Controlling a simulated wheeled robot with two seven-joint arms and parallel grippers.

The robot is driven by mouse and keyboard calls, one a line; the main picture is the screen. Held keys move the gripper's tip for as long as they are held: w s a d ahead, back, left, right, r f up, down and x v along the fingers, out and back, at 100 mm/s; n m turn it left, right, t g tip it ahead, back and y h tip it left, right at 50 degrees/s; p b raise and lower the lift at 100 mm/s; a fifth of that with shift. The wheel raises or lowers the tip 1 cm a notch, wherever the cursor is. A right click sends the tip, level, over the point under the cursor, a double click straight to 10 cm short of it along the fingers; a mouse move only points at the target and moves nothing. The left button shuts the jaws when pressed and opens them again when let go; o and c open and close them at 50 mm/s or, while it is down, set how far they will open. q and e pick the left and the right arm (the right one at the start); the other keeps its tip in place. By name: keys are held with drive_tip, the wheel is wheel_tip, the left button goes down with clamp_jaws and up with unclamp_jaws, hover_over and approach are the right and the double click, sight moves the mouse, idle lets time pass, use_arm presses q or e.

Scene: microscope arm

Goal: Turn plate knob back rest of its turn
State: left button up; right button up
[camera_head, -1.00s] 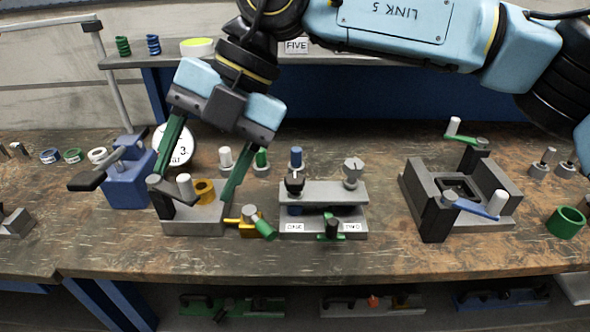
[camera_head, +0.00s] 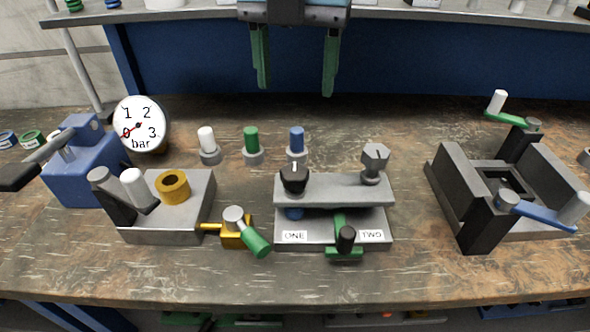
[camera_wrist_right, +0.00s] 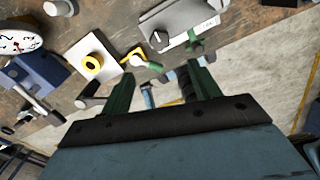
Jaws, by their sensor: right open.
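A grey two-level plate fixture (camera_head: 340,190) stands mid-bench, with labels ONE and TWO on its lower front. A black knob with a white mark (camera_head: 294,178) sits at the left of its upper plate; the mark points away toward the back. A grey hex-headed knob (camera_head: 375,160) stands at the right. The wrist view also shows the black knob (camera_wrist_right: 159,40). My right gripper (camera_head: 296,88) is open and empty, fingers pointing down, high behind the fixture in the head view and apart from it. My left gripper is not in view.
A grey block with a brass ring (camera_head: 173,187) and a yellow valve with a green handle (camera_head: 240,232) stand left of the fixture. Blue, green and white pegs (camera_head: 251,143) stand behind. A gauge (camera_head: 140,124) is at left, a dark cradle (camera_head: 470,190) at right.

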sight(295, 170)
wheel_tip(295, 170, down, 15)
drive_tip(key=b, duration=0.3)
drive_tip(key=shift+r, duration=0.1)
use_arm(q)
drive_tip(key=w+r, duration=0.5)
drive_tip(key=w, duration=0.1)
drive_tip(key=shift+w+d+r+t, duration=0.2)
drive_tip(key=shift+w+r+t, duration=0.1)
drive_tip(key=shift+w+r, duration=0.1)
use_arm(e)
drive_tip(key=c, duration=1)
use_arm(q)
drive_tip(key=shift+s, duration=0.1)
